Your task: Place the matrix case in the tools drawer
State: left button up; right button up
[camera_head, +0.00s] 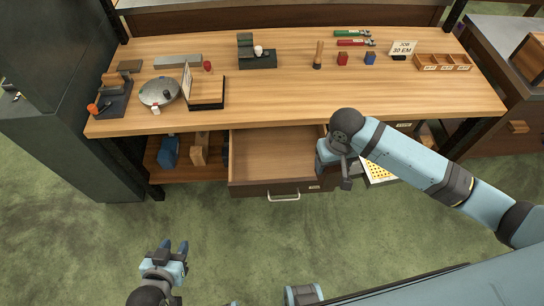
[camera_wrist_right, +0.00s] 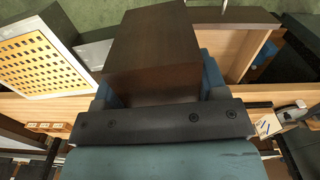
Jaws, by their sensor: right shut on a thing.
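My right gripper (camera_head: 340,172) is low at the bench front, just right of the open drawer (camera_head: 275,188). It is shut on a dark brown block (camera_wrist_right: 150,50), seen between its blue fingers in the right wrist view; the head view mostly hides it. A yellow panel with a grid of dark holes (camera_head: 380,168) in a pale frame lies right of the gripper; it also shows in the right wrist view (camera_wrist_right: 45,60). I cannot tell which of these is the matrix case. The drawer looks empty. My left gripper (camera_head: 174,246) is open and empty over the floor.
A lower shelf (camera_head: 190,172) holds blocks. The floor in front is clear.

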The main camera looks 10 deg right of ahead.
aim_at(280, 162)
jog(key=i+j+z, duration=0.1)
jog(key=j, duration=0.2)
jog(key=i+j, duration=0.1)
jog(key=j, duration=0.15)
jog(key=i+j+z, duration=0.15)
jog(key=j, duration=0.15)
jog(key=i+j+z, duration=0.15)
jog(key=i+j, duration=0.3)
